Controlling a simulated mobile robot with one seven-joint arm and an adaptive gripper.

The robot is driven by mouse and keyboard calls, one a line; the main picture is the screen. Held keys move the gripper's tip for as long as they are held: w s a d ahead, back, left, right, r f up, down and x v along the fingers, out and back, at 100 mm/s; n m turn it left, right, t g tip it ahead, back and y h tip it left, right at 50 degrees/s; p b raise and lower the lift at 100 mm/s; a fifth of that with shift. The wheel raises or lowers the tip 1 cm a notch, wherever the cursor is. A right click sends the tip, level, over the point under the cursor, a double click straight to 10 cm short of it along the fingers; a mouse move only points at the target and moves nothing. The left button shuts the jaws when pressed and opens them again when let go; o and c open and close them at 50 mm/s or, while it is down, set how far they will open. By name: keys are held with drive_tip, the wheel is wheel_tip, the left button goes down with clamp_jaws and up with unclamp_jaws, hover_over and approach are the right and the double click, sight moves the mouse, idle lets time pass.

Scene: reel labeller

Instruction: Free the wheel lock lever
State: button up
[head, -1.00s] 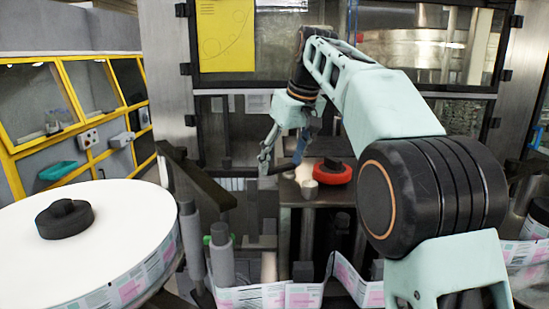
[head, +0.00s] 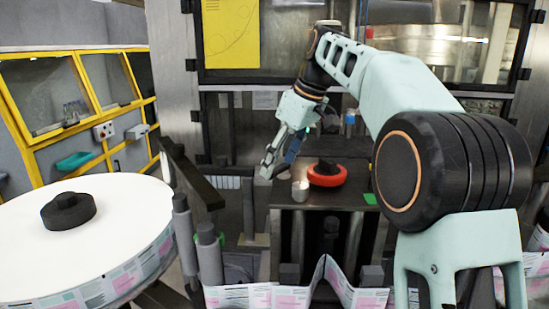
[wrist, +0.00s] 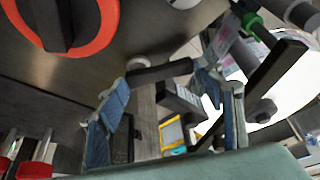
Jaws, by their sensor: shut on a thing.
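My gripper (head: 268,168) points down at the left edge of a dark metal table. In the wrist view its blue-padded fingers (wrist: 166,82) stand wide apart, with a dark bar (wrist: 162,73) between their tips. This bar looks like the wheel lock lever, and the fingers appear closed on its two ends. In the head view the bar is hard to make out behind the fingers.
A small pale cylinder (head: 300,191) stands on the table close to the fingertips. A large white reel (head: 110,225) is at left, with grey rollers (head: 209,255) beside it. Printed label web (head: 290,297) runs along the front.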

drive_tip(key=shift+d+n+g+p, duration=0.2)
drive_tip(key=shift+n+g+p, duration=0.25)
drive_tip(key=shift+n, duration=0.55)
drive_tip(key=o, duration=1.7)
drive_tip(key=shift+r, duration=0.1)
drive_tip(key=shift+v, duration=3.7)
drive_tip(key=shift+d, duration=0.15)
